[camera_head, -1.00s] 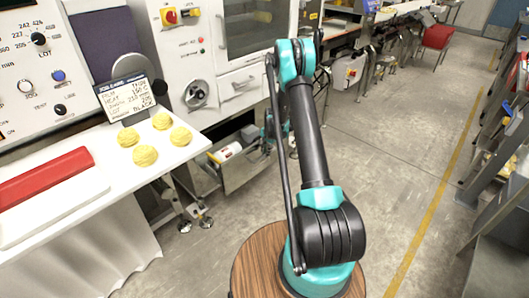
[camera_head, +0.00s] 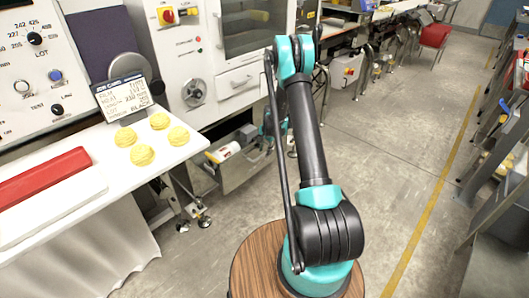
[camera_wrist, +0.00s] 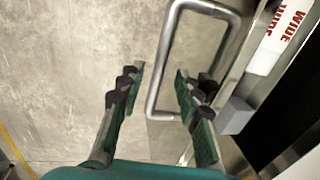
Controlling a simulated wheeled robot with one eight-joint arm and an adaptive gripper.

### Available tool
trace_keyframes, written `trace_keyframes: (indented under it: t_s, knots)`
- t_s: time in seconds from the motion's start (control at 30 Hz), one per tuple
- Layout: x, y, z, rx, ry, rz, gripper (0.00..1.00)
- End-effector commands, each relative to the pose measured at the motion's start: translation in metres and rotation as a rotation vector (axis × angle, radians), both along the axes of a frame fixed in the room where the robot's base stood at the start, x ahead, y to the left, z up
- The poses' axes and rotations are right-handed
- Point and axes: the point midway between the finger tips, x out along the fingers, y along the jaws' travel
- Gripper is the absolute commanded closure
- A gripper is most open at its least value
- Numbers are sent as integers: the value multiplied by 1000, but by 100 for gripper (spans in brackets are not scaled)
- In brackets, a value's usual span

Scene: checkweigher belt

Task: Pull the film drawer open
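The film drawer (camera_head: 248,170) is low under the machine in the head view and stands partly out, its inside visible. A white roll (camera_head: 225,151) lies in it; a white roll lettered "WIDE" (camera_wrist: 272,45) shows in the wrist view. The drawer's grey looped metal handle (camera_wrist: 159,75) is in the wrist view. My gripper (camera_wrist: 157,80) is open, its dark-tipped fingers to either side of the handle's long bar in the picture. I cannot tell whether they touch it. In the head view my gripper (camera_head: 268,128) is small and partly hidden by my arm.
A white table (camera_head: 100,195) with several yellow round pieces (camera_head: 143,155), a red bar (camera_head: 40,176) and a card (camera_head: 122,97) is at the left. A closed upper drawer (camera_head: 238,84) is above the film drawer.

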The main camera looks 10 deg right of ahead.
Motion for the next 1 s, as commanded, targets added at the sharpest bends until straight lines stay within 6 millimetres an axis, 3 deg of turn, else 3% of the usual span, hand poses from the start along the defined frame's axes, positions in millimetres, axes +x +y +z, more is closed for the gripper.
trace_keyframes:
  t_s: [0.5, 0.7, 1.0]
  knots:
    - [-14, -11, 90, 0, 0, -1, 66]
    - [-17, -13, 105, 0, 0, -1, 66]
    - [-17, -13, 108, 0, 0, -1, 66]
